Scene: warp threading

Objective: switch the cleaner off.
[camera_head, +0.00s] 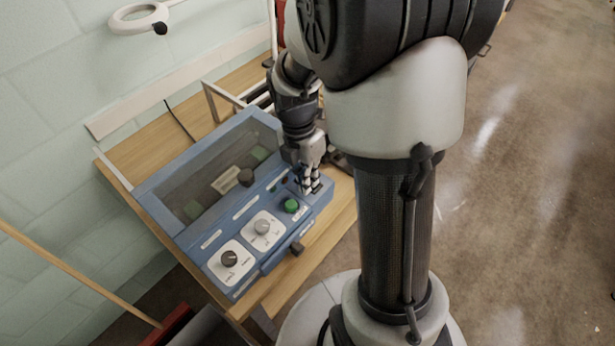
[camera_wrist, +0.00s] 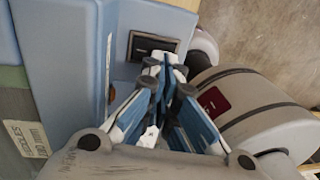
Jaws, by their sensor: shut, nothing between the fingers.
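The cleaner is a blue box (camera_head: 205,243) with a see-through lid, on a wooden table. Its front panel carries a dark knob (camera_head: 229,258), a grey knob (camera_head: 263,226) and a green button (camera_head: 291,205). My gripper (camera_head: 311,186) is shut and empty, at the panel's right end just beyond the green button. In the wrist view, a black rocker switch (camera_wrist: 152,46) in a dark frame sits on the blue surface (camera_wrist: 92,40), right by the tips of my gripper (camera_wrist: 165,66). The fingers cover its lower edge. I cannot tell whether they touch it, or which way it is set.
The wooden table (camera_head: 140,135) has bare room behind the cleaner and a narrow strip in front. A dark knob (camera_head: 297,248) juts from the cleaner's front. A white ring-shaped fixture (camera_head: 122,24) hangs by the wall. A label (camera_wrist: 25,137) shows at the wrist view's left edge.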

